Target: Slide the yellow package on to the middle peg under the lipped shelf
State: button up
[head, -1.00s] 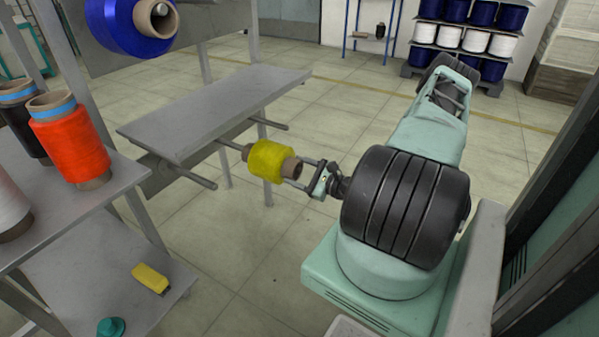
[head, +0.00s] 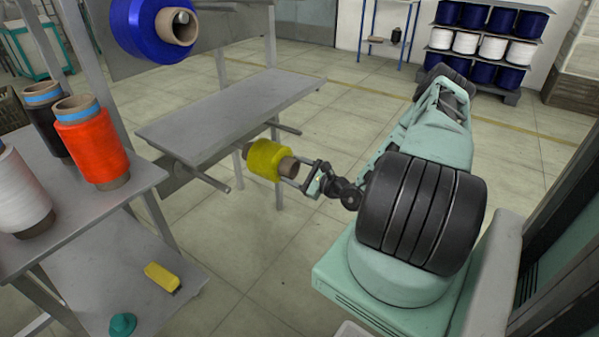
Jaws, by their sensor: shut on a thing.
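The yellow package (head: 265,160) is a spool of yellow yarn on a brown tube. It lies nearly level at the front edge of the grey lipped shelf (head: 230,112), just below it. My gripper (head: 295,172) is shut on the near end of the tube. Two bare pegs show under the shelf, the left peg (head: 212,181) and the right peg (head: 288,128). The package is between them, in line with the middle peg, which is mostly hidden behind it. I cannot tell how far the tube is around that peg.
A blue spool (head: 140,30) hangs on a peg at the upper left. A grey rack at left carries an orange spool (head: 92,145), a white spool (head: 20,200) and a dark spool (head: 45,115). Lower down are a yellow block (head: 162,277) and a teal piece (head: 122,324). Floor below the package is clear.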

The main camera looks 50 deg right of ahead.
aim_at(279, 163)
jog(key=shift+w, duration=0.15)
jog(key=shift+w+a+r+p, duration=0.15)
jog(key=shift+w+p, duration=0.15)
jog(key=shift+w, duration=1.2)
jog(key=shift+w+a+f+p, duration=0.1)
jog(key=shift+w+p, duration=0.15)
jog(key=shift+w, duration=1.35)
jog(key=shift+w+a, duration=0.1)
jog(key=shift+w, duration=1.55)
jog(key=shift+f, duration=0.45)
jog(key=o, duration=1.8)
jog(key=shift+c, duration=0.2)
